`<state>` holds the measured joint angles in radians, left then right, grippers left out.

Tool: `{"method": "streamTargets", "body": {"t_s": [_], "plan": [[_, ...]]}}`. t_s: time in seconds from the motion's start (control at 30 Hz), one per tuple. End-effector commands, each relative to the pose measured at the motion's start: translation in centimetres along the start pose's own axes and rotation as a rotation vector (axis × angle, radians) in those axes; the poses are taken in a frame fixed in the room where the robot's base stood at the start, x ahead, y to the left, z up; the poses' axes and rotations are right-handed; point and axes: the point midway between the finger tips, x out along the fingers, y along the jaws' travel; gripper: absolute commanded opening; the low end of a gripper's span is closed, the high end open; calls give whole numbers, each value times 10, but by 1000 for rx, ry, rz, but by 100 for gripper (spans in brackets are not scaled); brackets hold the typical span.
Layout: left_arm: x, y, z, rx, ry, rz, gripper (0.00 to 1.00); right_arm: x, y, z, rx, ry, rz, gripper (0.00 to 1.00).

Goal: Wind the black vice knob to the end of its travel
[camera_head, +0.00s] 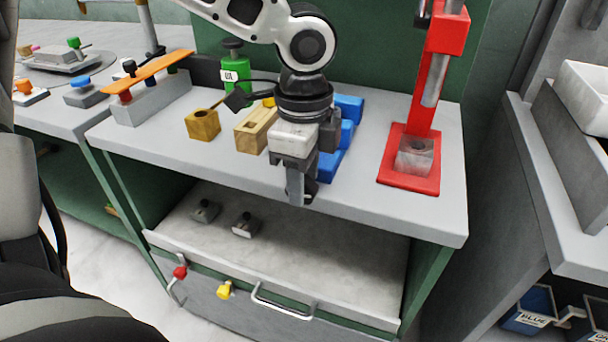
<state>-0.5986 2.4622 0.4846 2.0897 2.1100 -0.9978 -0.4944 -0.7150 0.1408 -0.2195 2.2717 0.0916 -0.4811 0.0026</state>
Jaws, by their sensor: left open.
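A blue vice-like body (346,130) stands on the grey bench, partly hidden behind my left gripper. My left gripper (299,190) points down in front of its left side, at the bench's front edge, with its jaws open. A dark rounded part (311,189) shows right beside the fingertips. It may be the black vice knob, but the fingers cover most of it. I cannot tell whether the fingers touch it. My right gripper is not in view.
A red press (418,95) stands to the right. Wooden blocks (203,124) and a green labelled cylinder (236,72) stand to the left, near an orange bar (147,74).

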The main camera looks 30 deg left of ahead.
Motion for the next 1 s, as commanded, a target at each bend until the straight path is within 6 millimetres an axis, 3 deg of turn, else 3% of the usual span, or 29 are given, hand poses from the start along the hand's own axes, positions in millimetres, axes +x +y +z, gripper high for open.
{"method": "streamTargets", "body": {"t_s": [0.17, 0.3, 0.33, 0.67, 1.0], "plan": [[0, 0, 0, 0, 0, 0, 44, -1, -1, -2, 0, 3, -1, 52], [0, 0, 0, 0, 0, 0, 5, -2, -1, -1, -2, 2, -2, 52], [0, 0, 0, 0, 0, 0, 0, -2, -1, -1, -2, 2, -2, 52], [-2, 1, 1, -1, 32, 3, 0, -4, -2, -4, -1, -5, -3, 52], [-6, 1, 8, -6, 243, 4, 0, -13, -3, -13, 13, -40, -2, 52]]}}
